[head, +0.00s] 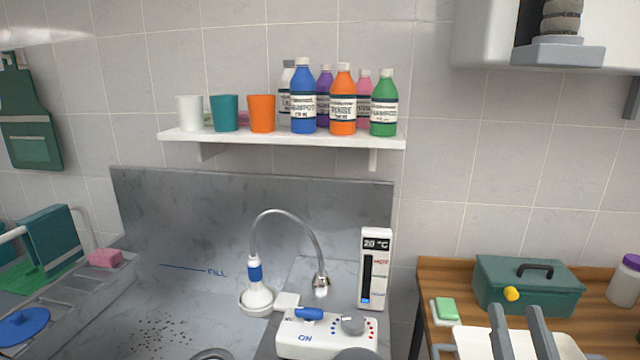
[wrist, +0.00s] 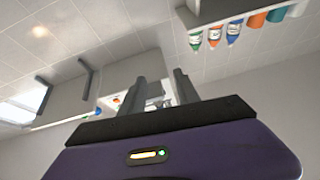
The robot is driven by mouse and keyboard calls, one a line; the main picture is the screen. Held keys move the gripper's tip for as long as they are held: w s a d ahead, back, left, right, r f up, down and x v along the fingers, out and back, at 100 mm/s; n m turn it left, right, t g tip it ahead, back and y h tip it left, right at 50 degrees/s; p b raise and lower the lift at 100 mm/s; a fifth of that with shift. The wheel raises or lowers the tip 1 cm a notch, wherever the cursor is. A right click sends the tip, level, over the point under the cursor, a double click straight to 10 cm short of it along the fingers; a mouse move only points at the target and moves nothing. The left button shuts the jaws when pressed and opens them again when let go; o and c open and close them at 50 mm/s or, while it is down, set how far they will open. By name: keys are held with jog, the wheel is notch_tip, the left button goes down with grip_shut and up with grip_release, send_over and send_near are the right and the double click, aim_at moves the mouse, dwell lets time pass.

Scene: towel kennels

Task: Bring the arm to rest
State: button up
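My gripper (head: 518,335) shows at the bottom right of the head view, its two grey fingers pointing up in front of a white tray (head: 575,349). In the wrist view my gripper (wrist: 160,90) has its two fingers apart with nothing held between them. The wrist view is tilted, with the bottle shelf upside down at the top right. The rest of my arm is outside the head view.
A wooden table (head: 434,275) at the right holds a green toolbox (head: 528,287) and a green-and-white sponge (head: 446,309). A shelf (head: 285,138) holds cups and bottles.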

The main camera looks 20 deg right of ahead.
jog(key=s+a+f+n+g+y, duration=0.5)
jog(key=s+a+f+y, duration=0.6)
jog(key=s+a+f, duration=0.6)
jog(key=s+f+n, duration=0.1)
jog(key=s+f, duration=0.2)
jog(key=shift+s+g, duration=0.35)
jog(key=shift+g, duration=0.05)
jog(key=shift+a, duration=0.1)
